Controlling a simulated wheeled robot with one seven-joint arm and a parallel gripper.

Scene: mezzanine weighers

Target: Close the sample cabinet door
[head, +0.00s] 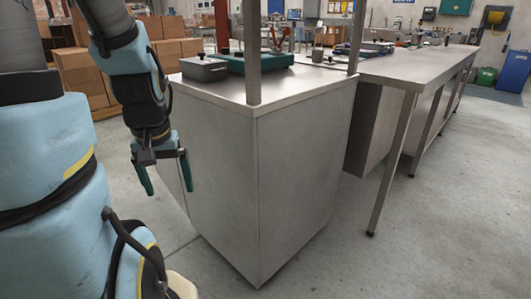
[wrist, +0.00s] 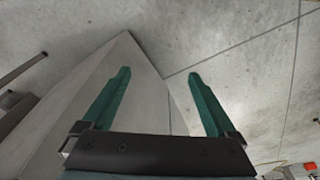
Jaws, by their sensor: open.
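The sample cabinet appears to be the grey metal cabinet (head: 305,165) in the middle of the head view. Its left face (head: 215,165) is plain, and the part behind my gripper is partly hidden. I cannot tell which panel is the door or how far it stands open. My gripper (head: 168,188) hangs just left of the cabinet, pointing down, with its green fingers apart and empty. In the wrist view a grey panel (wrist: 148,105) of the cabinet shows behind and between the open fingers (wrist: 158,76); contact cannot be told.
A grey box (head: 204,69) and a green case (head: 262,63) stand on the cabinet top, with upright posts beside them. A long metal table (head: 430,66) runs along the right. Cardboard boxes (head: 84,73) are stacked at the back left. Concrete floor (head: 450,220) is clear at front right.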

